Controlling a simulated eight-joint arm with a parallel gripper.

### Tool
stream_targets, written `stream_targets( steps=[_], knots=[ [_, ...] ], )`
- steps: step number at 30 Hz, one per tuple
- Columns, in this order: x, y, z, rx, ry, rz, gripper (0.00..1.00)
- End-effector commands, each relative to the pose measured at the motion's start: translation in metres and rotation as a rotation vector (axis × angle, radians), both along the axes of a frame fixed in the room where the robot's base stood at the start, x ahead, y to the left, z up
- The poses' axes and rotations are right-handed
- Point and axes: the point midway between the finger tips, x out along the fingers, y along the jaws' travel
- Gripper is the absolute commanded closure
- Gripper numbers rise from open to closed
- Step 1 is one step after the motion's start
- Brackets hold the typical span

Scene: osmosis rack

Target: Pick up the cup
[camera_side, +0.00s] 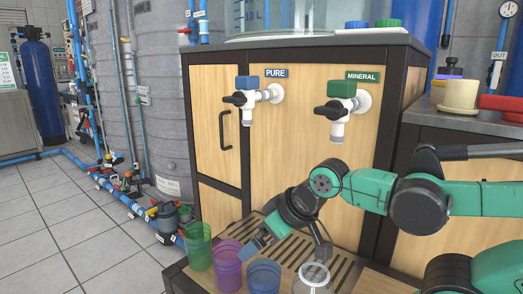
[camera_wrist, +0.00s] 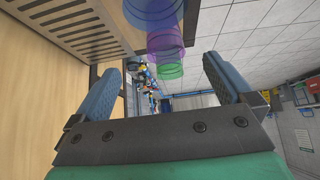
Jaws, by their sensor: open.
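A green cup (camera_side: 197,247), a purple cup (camera_side: 228,267), a blue cup (camera_side: 264,276) and a clear cup (camera_side: 313,279) stand in a row along the front of a slatted wooden shelf (camera_side: 352,274). My gripper (camera_side: 286,248) is open, low over the shelf, close behind the blue and clear cups. In the wrist view, its blue-padded fingers (camera_wrist: 162,68) are spread wide with nothing held. The blue (camera_wrist: 153,12), purple (camera_wrist: 165,42) and green (camera_wrist: 168,70) cups appear beyond the fingertips there. The clear cup is not visible in the wrist view.
Behind the shelf, a wooden cabinet (camera_side: 217,90) carries a PURE tap (camera_side: 247,100) and a MINERAL tap (camera_side: 339,107). A cream cup (camera_side: 460,95) and a red object (camera_side: 500,103) sit on the right counter. Open tiled floor (camera_side: 60,225) lies left.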

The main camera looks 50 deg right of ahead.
Motion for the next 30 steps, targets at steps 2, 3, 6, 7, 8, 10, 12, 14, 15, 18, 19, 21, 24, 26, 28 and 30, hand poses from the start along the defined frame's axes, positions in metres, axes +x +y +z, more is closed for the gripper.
stream_targets(
  steps=[2, 3, 6, 7, 8, 10, 12, 14, 15, 18, 19, 21, 24, 26, 28, 30],
  knots=[
    [0.0, 0.0, 0.001, 0.0, 0.0, 0.0, 0.0],
    [0.0, 0.0, 0.003, 0.0, 0.0, 0.0, 0.0],
    [0.0, 0.0, 0.014, 0.0, 0.0, 0.0, 0.0],
    [0.0, 0.0, 0.019, 0.0, 0.0, 0.0, 0.0],
    [0.0, 0.0, 0.024, 0.0, 0.0, 0.0, 0.0],
    [0.0, 0.0, 0.039, 0.0, 0.0, 0.0, 0.0],
    [0.0, 0.0, 0.054, 0.002, 0.002, -0.002, 0.0],
    [0.001, -0.001, 0.051, 0.086, 0.068, -0.119, 0.0],
    [0.001, -0.001, 0.051, 0.133, 0.108, -0.19, 0.0],
    [0.001, -0.001, 0.05, 0.243, 0.211, -0.382, 0.0],
    [0.001, -0.001, 0.05, 0.275, 0.243, -0.443, 0.0],
    [0.002, -0.001, 0.05, 0.343, 0.32, -0.596, 0.0],
    [0.003, -0.001, 0.05, 0.427, 0.435, -0.839, 0.0],
    [0.003, -0.001, 0.05, 0.466, 0.504, -1.001, 0.0],
    [0.004, -0.002, 0.05, 0.497, 0.582, -1.195, 0.0],
    [0.004, -0.001, 0.042, 0.508, 0.629, -1.322, 0.0]
  ],
)
